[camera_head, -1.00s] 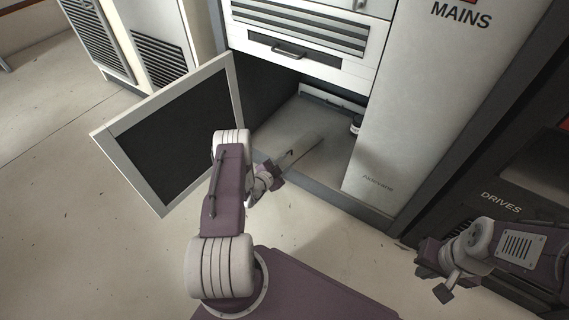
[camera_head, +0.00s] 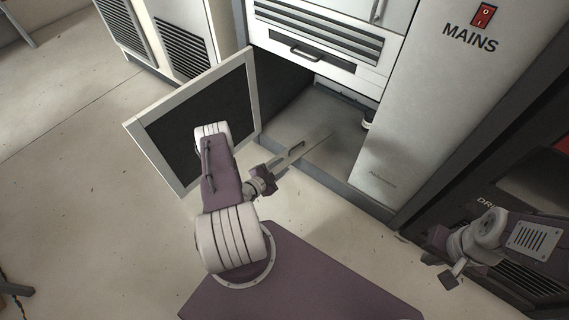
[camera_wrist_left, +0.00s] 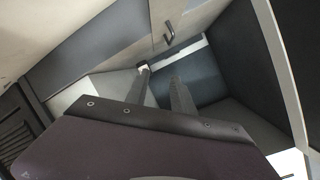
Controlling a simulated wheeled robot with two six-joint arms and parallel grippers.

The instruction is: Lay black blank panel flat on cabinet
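I cannot make out a separate black blank panel with certainty. The tall white cabinet (camera_head: 423,90) stands ahead with its lower compartment (camera_head: 312,118) open; no panel can be told apart on its grey floor. My left gripper (camera_head: 309,145) is at the compartment's front sill, its long fingers reaching over it.
The compartment's white-framed door (camera_head: 154,155) with a dark inner face stands open left of my left arm. A drawer handle (camera_head: 302,51) sits above the opening. A dark cabinet (camera_head: 520,175) is at right.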

